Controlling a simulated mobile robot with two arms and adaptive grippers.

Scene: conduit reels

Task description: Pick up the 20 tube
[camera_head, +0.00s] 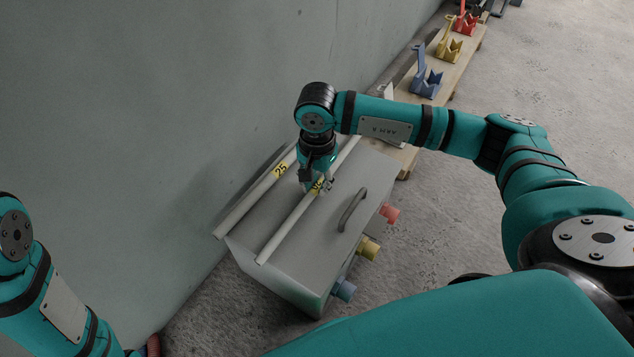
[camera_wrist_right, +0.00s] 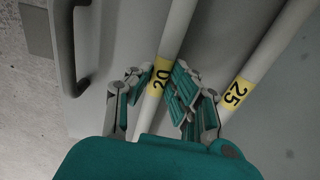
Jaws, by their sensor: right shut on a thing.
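The 20 tube (camera_head: 285,227) is a thin white tube with a yellow label, lying along the top of a grey box (camera_head: 335,255). It also shows in the right wrist view (camera_wrist_right: 180,35), where the label reads 20. My right gripper (camera_head: 317,188) is shut on this tube at its label, with one finger on each side. In the wrist view the right gripper (camera_wrist_right: 160,92) partly covers the label. The thicker 25 tube (camera_head: 247,203) lies beside it, nearer the wall, and stays apart from the hold. My left gripper is out of view; only part of my left arm shows.
The box has a grey handle (camera_head: 352,210) on top and red (camera_head: 390,214), yellow (camera_head: 368,248) and blue (camera_head: 343,290) fittings on its side. A wooden board (camera_head: 446,72) with blue, yellow and red holders stands behind. The wall is close on the left; floor is free at right.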

